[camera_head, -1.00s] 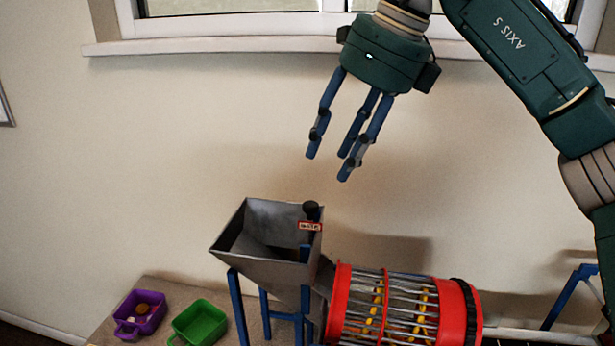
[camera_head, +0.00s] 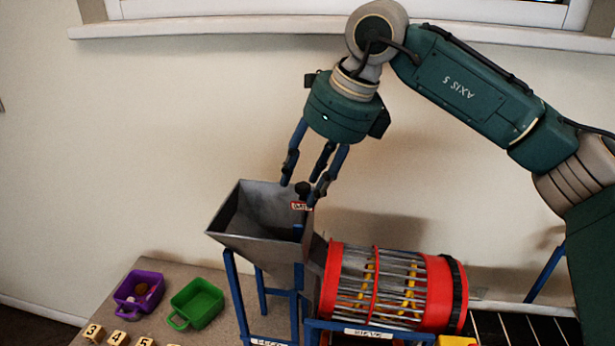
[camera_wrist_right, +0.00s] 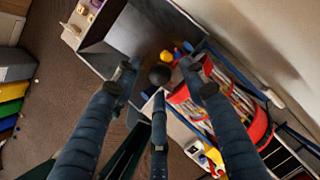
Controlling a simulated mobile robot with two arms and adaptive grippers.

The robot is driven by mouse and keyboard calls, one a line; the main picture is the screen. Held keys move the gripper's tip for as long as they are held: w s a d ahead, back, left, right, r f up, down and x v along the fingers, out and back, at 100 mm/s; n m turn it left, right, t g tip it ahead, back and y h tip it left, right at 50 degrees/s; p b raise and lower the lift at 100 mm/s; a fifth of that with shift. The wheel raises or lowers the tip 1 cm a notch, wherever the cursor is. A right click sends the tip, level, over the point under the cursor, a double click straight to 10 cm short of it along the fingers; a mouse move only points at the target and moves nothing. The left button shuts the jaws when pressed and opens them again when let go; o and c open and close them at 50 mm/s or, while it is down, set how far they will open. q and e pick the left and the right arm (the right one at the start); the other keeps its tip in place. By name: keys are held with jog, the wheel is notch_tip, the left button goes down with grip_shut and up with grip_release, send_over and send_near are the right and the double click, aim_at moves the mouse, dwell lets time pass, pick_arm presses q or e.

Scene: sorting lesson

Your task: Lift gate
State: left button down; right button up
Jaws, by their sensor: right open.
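The gate's black knob (camera_head: 303,188) stands at the right rim of the grey metal hopper (camera_head: 232,232), above a small red-and-white label (camera_head: 300,206). My right gripper (camera_head: 304,182) is open and points down at the knob, its blue fingers spread around it. In the right wrist view the knob (camera_wrist_right: 159,75) lies between the open fingertips, and I cannot tell whether any finger touches it. The hopper (camera_wrist_right: 122,30) also shows there. The gate plate below the knob is mostly hidden. My left gripper is not in view.
A red drum with metal bars (camera_head: 390,290) stands right of the hopper on a blue frame. A purple bin (camera_head: 130,305) holding small items and an empty green bin (camera_head: 196,303) are at the left. Numbered blocks (camera_head: 117,338) lie at the front left. A wall is behind.

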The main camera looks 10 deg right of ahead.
grip_shut()
